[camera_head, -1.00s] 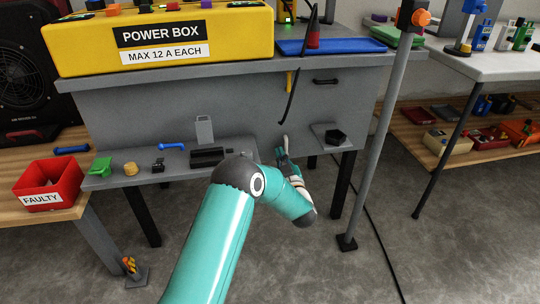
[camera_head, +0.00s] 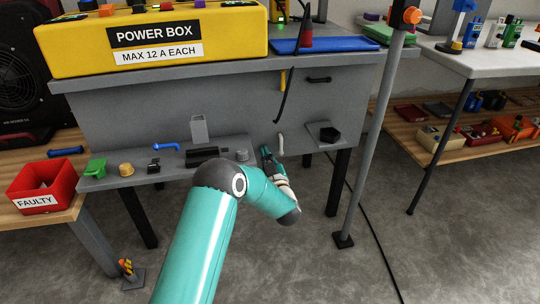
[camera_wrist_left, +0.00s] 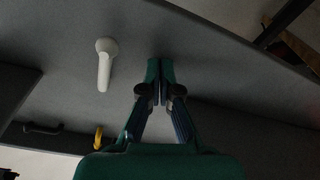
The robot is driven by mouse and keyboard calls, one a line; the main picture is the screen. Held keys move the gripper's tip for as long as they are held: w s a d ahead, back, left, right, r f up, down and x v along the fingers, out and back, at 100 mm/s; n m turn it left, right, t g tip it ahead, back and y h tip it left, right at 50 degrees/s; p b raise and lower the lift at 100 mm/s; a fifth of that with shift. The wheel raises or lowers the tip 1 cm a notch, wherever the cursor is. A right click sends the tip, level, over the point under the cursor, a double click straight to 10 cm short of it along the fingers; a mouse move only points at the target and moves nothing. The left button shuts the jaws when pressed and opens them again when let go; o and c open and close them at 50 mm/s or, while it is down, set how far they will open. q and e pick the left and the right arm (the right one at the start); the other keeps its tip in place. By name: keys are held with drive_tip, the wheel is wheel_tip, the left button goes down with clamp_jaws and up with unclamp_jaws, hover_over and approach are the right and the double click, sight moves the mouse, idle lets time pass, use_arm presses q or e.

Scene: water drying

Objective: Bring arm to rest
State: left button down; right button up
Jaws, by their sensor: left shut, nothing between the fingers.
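My left arm comes in from the lower left of the head view, teal with dark joints. Its gripper (camera_head: 266,153) is near the front panel of the grey workbench (camera_head: 240,104), just right of the lower shelf. In the left wrist view the gripper (camera_wrist_left: 160,67) points at the grey panel, its two fingers shut together with nothing between them. A pale handle (camera_wrist_left: 104,65) on the panel is left of the fingers and apart from them; it also shows in the head view (camera_head: 281,143). My right gripper is in neither view.
A yellow power box (camera_head: 60,55) and a blue tray (camera_head: 345,46) stand on the bench. The lower shelf (camera_head: 105,181) holds small parts. A red FAULTY bin (camera_head: 65,178) is at the left. A grey pole (camera_head: 371,130) stands right of the arm. The floor front right has free room.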

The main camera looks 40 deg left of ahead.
use_arm(q)
drive_tip(key=r+p+v, duration=0.1)
drive_tip(key=p+v, duration=0.4)
drive_tip(key=v, duration=0.5)
drive_tip(key=s+d+f+m+g+h+p, duration=0.1)
drive_tip(key=s+d+f+m+h, duration=0.25)
drive_tip(key=d+f+h, duration=0.3)
drive_tip(key=s+d+f+m+g+h+p, duration=0.1)
drive_tip(key=s+d+f+m+h, duration=0.2)
drive_tip(key=d+f+m+h, duration=0.4)
drive_tip(key=s+d+f+m+g+h, duration=0.1)
drive_tip(key=s+d+f+g+h, duration=0.25)
drive_tip(key=s+d, duration=0.55)
drive_tip(key=s+d+f+m+g+h, duration=0.15)
drive_tip(key=s+d+f+g, duration=0.3)
drive_tip(key=s, duration=0.75)
wheel_tip(320, 180, up, 39)
drive_tip(key=g+p, duration=0.1)
drive_tip(key=p, duration=3.7)
drive_tip(key=shift+h, duration=0.45)
drive_tip(key=shift+d+f, duration=0.1)
drive_tip(key=shift+d, duration=0.05)
